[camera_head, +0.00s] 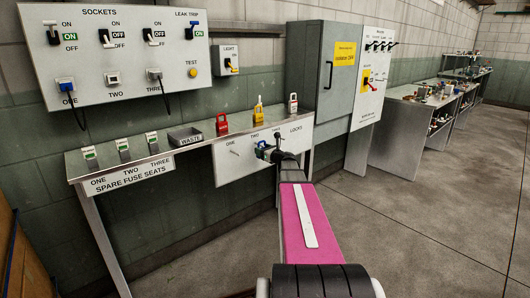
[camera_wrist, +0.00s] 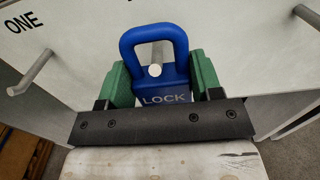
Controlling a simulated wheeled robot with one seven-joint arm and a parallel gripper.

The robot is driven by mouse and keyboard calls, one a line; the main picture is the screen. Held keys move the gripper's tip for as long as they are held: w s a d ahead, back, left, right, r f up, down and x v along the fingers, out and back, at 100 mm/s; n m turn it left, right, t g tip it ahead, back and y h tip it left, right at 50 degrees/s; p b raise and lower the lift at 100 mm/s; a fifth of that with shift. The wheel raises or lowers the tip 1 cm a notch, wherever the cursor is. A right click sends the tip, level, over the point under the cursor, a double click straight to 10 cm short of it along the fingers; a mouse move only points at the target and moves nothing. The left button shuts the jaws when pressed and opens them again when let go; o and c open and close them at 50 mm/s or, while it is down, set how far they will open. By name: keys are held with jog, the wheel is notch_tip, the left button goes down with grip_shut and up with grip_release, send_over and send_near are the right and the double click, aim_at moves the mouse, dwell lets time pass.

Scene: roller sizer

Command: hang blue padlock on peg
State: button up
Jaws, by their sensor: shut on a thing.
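The blue padlock (camera_wrist: 177,73), marked LOCK, is upright between the green fingers of my gripper (camera_wrist: 160,88) in the wrist view. My gripper is shut on its body, with the shackle upward. A grey peg (camera_wrist: 156,69) shows inside the shackle opening; its round end overlaps the top of the lock body and seems to poke through toward the camera. I cannot tell whether the shackle touches it. In the head view my gripper (camera_head: 270,151) is at the middle of the white locks board (camera_head: 237,163), and the padlock is small and mostly hidden there.
Another peg (camera_wrist: 32,74) sticks out at left near the label ONE, and one (camera_wrist: 307,14) at right. On the shelf above the board stand a red padlock (camera_head: 222,126), a yellow one (camera_head: 258,113) and a white-and-red one (camera_head: 293,106). A grey cabinet (camera_head: 322,95) stands to the right.

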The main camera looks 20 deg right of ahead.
jog(key=shift+w+a, duration=0.15)
jog(key=shift+w, duration=0.3)
jog(key=shift+w+a+f, duration=0.2)
jog(key=shift+w+f, duration=0.3)
jog(key=o, duration=1)
jog(key=shift+o, duration=0.2)
jog(key=shift+s+f, duration=0.1)
